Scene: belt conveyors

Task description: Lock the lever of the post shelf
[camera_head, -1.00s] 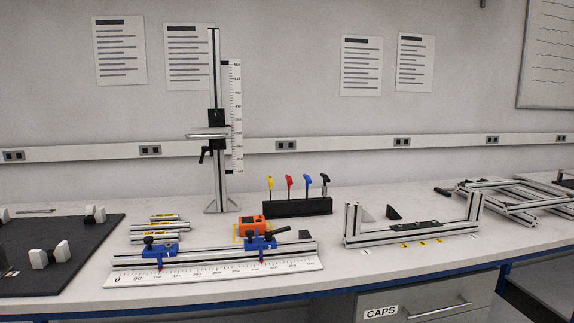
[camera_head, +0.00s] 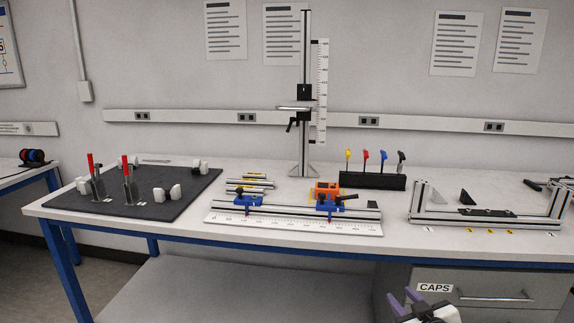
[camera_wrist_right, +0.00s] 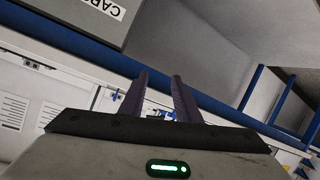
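The post (camera_head: 305,60) stands upright at the back of the bench, beside a white vertical scale (camera_head: 321,90). My right gripper (camera_head: 408,299) is at the bottom of the head view, in front of the bench and far from the lever. The right wrist view shows its purple fingers (camera_wrist_right: 160,96) apart with nothing between them. My left gripper is not in view.
A ruler fixture with blue clamps (camera_head: 247,201) and an orange block (camera_head: 326,188) lie in front of the post. A rack of coloured-handled tools (camera_head: 372,181) is to its right. A dark mat (camera_head: 135,205) with red-handled clamps is left. A drawer (camera_head: 480,290) is below.

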